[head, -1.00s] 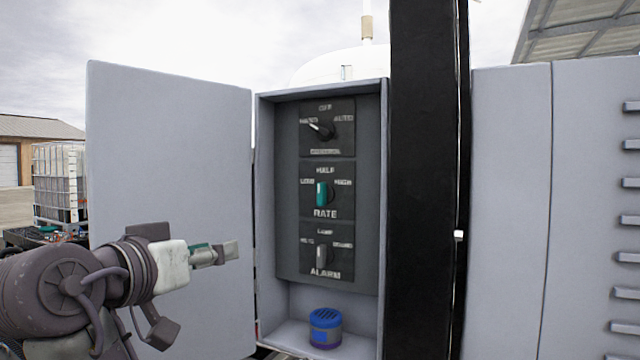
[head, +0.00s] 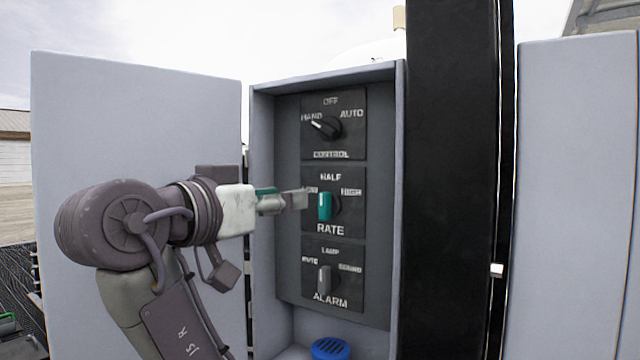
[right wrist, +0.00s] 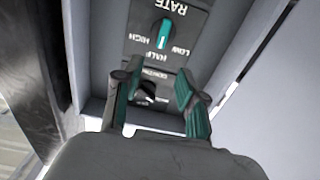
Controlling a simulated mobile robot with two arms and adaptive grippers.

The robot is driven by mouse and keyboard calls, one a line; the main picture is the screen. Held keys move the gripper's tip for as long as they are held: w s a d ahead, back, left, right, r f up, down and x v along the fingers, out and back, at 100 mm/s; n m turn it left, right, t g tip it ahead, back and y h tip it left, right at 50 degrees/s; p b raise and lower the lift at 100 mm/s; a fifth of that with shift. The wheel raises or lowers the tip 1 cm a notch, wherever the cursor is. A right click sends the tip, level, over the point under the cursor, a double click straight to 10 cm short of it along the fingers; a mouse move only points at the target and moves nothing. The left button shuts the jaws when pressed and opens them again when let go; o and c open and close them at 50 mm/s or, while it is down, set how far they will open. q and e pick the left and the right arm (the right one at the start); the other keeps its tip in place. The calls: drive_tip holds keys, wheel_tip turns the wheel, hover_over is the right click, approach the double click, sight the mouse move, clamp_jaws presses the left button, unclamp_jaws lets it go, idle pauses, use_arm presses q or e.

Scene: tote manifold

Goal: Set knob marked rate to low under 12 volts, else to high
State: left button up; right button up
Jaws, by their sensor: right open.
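The RATE knob (head: 325,206) is teal and stands about upright on the middle plate of the cabinet panel. The plate is labelled HALF above, with HIGH to the right; the LOW label is partly hidden by my gripper. In the right wrist view the knob (right wrist: 163,33) shows upside down, with its pale line toward HALF. My right gripper (head: 300,199) is just left of the knob and in front of the panel, apart from it as far as I can tell. Its teal-padded fingers (right wrist: 150,80) are open and empty. No voltage reading is visible. My left gripper is out of view.
The CONTROL knob (head: 326,128) above points toward HAND. The grey ALARM knob (head: 324,279) is below. The open cabinet door (head: 135,160) stands to the left, a black post (head: 450,180) to the right. A blue-topped can (head: 331,348) sits on the cabinet floor.

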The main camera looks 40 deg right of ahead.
sight(321, 193)
drive_tip(key=p+x, duration=0.3)
drive_tip(key=x, duration=0.6)
drive_tip(key=shift+d, duration=0.1)
drive_tip(key=shift+w+d+p, duration=0.1)
drive_tip(key=shift+d+p, duration=0.2)
drive_tip(key=shift+d, duration=0.05)
drive_tip(key=shift+w+d+f, duration=0.1)
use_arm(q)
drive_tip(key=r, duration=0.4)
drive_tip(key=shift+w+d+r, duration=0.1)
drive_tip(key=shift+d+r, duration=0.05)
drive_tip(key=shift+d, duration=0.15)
use_arm(e)
clamp_jaws()
